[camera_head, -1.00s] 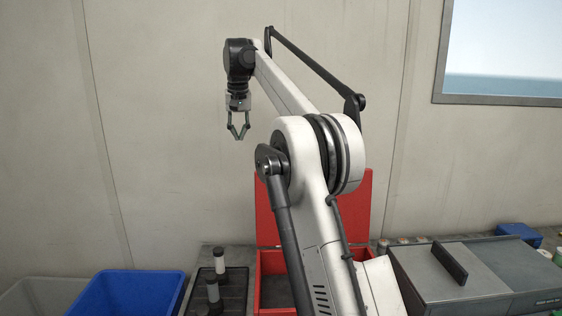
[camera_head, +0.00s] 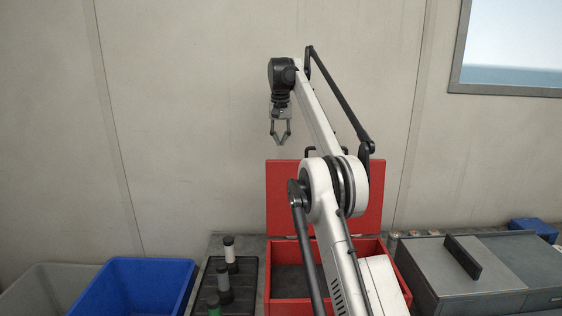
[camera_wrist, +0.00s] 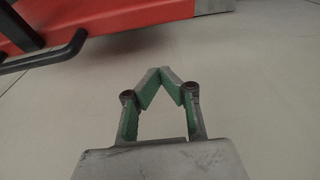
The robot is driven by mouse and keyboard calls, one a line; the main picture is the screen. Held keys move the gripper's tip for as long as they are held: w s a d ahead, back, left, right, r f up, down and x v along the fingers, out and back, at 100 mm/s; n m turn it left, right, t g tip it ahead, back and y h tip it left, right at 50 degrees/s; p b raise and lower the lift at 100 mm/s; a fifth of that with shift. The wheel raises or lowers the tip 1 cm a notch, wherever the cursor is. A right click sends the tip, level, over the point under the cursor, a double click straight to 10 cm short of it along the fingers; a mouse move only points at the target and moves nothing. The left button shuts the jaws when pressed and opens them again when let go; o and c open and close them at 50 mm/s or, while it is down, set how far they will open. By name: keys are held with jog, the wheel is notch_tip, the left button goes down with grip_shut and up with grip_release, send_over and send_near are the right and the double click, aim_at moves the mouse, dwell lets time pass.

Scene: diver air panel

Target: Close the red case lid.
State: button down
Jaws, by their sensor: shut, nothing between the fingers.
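The red case (camera_head: 375,247) stands on the bench with its lid (camera_head: 283,190) raised upright at the back, near the wall. A black handle (camera_head: 311,151) shows at the lid's top edge. My arm hides part of the lid and of the case's inside.
A black tray (camera_head: 258,290) with several cylinders stands left of the case. A blue bin (camera_head: 135,285) and a grey bin (camera_head: 45,290) are farther left. A grey box with a dark handle (camera_head: 463,257) stands at the right. A blue block (camera_head: 535,230) lies behind it.

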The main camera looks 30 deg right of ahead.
jog(key=shift+s+a+f+b, duration=0.1)
jog(key=shift+s+a+f, duration=0.1)
jog(key=shift+s+f, duration=0.45)
jog(key=shift+s+a+f+b, duration=0.1)
jog(key=shift+s+a+f, duration=0.2)
jog(key=shift+f, duration=0.6)
jog(key=shift+s+a+f+b, duration=0.15)
jog(key=shift+s+f, duration=0.3)
jog(key=shift+f, duration=0.35)
jog(key=shift+s, duration=0.25)
